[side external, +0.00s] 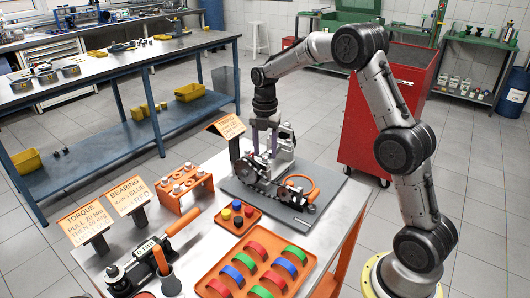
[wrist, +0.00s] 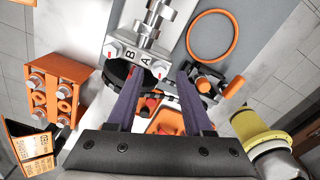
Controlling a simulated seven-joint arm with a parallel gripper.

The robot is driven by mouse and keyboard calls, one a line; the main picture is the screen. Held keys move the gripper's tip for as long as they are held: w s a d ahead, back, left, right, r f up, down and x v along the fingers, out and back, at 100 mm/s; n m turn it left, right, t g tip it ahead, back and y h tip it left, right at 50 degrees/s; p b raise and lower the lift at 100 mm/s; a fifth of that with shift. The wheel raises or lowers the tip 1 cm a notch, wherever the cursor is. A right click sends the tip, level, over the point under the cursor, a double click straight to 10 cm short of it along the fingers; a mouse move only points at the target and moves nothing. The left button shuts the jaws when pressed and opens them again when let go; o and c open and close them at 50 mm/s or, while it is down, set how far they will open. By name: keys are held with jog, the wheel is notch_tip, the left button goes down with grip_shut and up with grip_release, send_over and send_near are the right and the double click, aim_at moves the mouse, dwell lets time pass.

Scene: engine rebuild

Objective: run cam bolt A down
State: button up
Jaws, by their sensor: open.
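The engine assembly (side external: 262,178) sits on a grey mat on the table, with a chain and dark sprockets along its front. In the wrist view its pale metal block carries the letters B and A. Cam bolt A (wrist: 161,69), a silver head beside the letter A, lies between my fingertips' lines. Another bolt head (wrist: 112,49) sits beside the letter B. My gripper (wrist: 158,74) is open, its two purple fingers pointing down at the block. In the side view my gripper (side external: 265,152) is over the engine. Contact with the bolt cannot be told.
An orange rack (side external: 185,183) of bolts stands left of the mat. An orange tray (side external: 228,291) holds red, green and blue shells. A small tray (side external: 237,228) holds coloured caps. A torque wrench (side external: 150,252) and signs (side external: 85,222) are at front left. An orange ring (wrist: 234,40) lies on the mat.

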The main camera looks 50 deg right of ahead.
jog(key=shift+f, duration=0.65)
grip_shut()
